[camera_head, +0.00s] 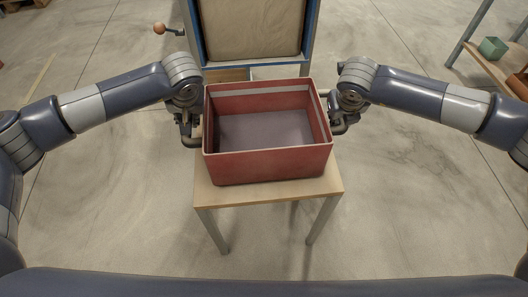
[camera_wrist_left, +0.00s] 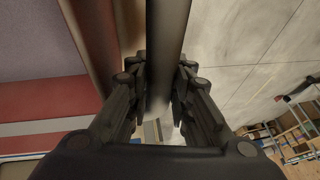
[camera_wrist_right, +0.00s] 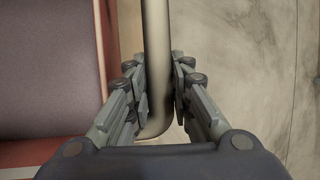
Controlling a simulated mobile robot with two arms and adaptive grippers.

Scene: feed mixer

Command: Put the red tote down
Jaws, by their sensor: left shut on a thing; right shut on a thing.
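The red tote (camera_head: 268,167) is an open, empty box with a grey inside floor. In the head view it is over a small wooden table (camera_head: 270,194), upright; I cannot tell whether its base touches the top. My left gripper (camera_head: 190,138) is at its left side, shut on the left bar handle, which shows in the left wrist view (camera_wrist_left: 165,50). My right gripper (camera_head: 340,125) is at its right side, shut on the right bar handle, which shows in the right wrist view (camera_wrist_right: 155,60).
A blue-framed machine (camera_head: 312,35) with a tan panel stands right behind the table. An orange-knobbed lever (camera_head: 159,29) sticks out at its left. A wooden shelf (camera_head: 495,68) with a green container (camera_head: 492,47) is at far right. The floor around the table is clear.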

